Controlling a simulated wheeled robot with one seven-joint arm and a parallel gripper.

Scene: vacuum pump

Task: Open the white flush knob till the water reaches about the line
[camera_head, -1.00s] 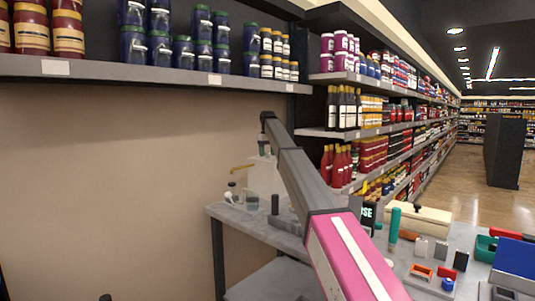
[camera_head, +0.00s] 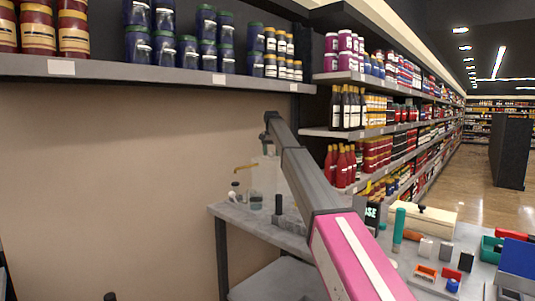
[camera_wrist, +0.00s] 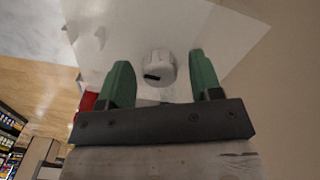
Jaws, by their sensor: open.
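The white knob (camera_wrist: 158,68), round with a black mark on its face, sits on a pale panel in the wrist view. My gripper (camera_wrist: 160,62) has green fingers, spread open on either side of the knob. I cannot tell whether they touch it. In the head view, a clear container (camera_head: 264,178) stands on the grey table behind my arm, and a small clear vessel (camera_head: 256,200) stands beside it. A brass-coloured spout (camera_head: 245,167) juts left above. The knob cannot be made out in the head view. I cannot make out the line or water level.
The grey table (camera_head: 232,216) runs along the wall. Small tools, blocks and a white box (camera_head: 423,218) crowd its right side. A blue bin (camera_head: 517,260) stands at the far right. Shelves of bottles and jars (camera_head: 370,120) line the back; the upper left shelf overhangs.

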